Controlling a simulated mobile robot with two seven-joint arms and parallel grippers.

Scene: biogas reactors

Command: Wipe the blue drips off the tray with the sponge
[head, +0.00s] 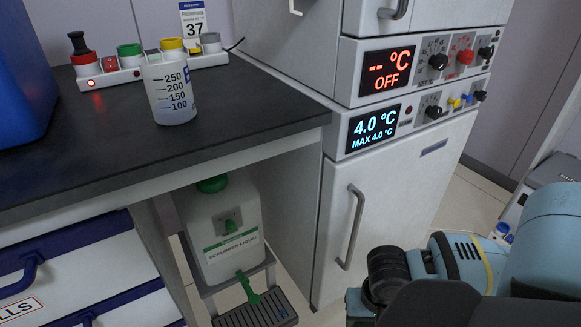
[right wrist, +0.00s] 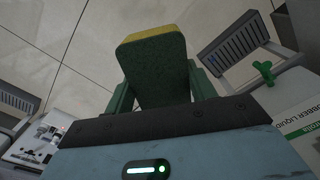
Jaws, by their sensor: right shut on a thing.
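The dark slatted tray (head: 250,315) lies at the bottom of the head view, in front of a white canister (head: 222,245) with a green tap (head: 247,288). A slatted tray also shows at the upper right of the right wrist view (right wrist: 235,40), near the green tap (right wrist: 263,73). My right gripper (right wrist: 158,85) is shut on the green and yellow sponge (right wrist: 155,65), apart from the tray and above the floor. The right gripper's fingers are not visible in the head view. My left gripper is not in view.
A dark bench (head: 190,135) overhangs the canister, with a measuring beaker (head: 172,92) on it. A white cabinet (head: 390,200) with a bar handle stands right of the tray. Blue-trimmed drawers (head: 80,285) are to the left. Floor is open beneath the sponge.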

